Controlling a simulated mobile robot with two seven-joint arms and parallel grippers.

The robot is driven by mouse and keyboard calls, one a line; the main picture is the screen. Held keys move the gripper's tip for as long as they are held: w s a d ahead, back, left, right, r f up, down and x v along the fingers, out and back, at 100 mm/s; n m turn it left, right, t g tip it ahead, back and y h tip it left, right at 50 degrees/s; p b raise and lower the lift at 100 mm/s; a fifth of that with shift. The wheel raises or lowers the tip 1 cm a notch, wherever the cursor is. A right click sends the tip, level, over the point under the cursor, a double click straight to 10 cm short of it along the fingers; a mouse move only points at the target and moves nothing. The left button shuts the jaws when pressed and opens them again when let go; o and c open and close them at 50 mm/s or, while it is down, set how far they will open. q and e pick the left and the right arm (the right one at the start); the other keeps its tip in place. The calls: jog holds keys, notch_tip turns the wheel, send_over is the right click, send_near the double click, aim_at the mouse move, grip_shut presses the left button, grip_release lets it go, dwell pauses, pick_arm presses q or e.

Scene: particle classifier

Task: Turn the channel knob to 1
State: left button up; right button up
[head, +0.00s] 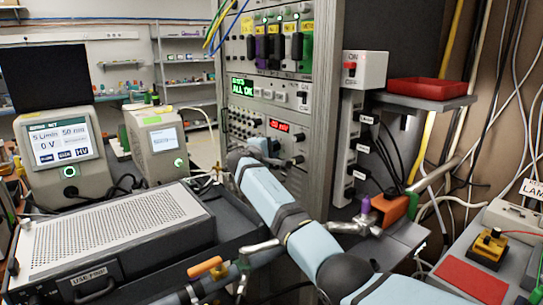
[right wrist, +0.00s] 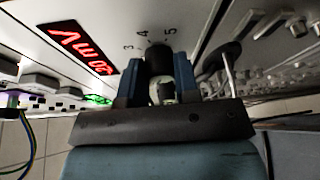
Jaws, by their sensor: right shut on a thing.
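The channel knob (right wrist: 158,60) is black and sits on the white instrument panel, with the digits 3, 4 and 5 printed beside it in the right wrist view. My right gripper (right wrist: 157,82) has its two blue fingers on either side of the knob and is shut on it. The pointer mark on the knob cannot be made out. In the head view my right arm reaches up from the lower right to the rack, and the gripper (head: 262,147) is at the panel below the red display (head: 279,126); the knob is hidden there. My left gripper is not in view.
A metal lever (right wrist: 228,68) sticks out right of the fingers in the right wrist view. The red mV display (right wrist: 80,46) is on the left. In the head view, a black instrument box (head: 115,240) and a small monitor unit (head: 155,145) stand left of my arm.

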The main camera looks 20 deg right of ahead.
jog(key=shift+f+m, duration=0.15)
jog(key=shift+m, duration=0.15)
jog(key=shift+b, duration=0.3)
jog(key=o, duration=0.9)
jog(key=shift+s+a, duration=0.1)
jog(key=p+v, duration=0.1)
jog(key=v, duration=1.2)
jog(key=shift+s+a+p, duration=0.2)
jog(key=shift+s+p, duration=0.05)
jog(key=shift+p, duration=0.05)
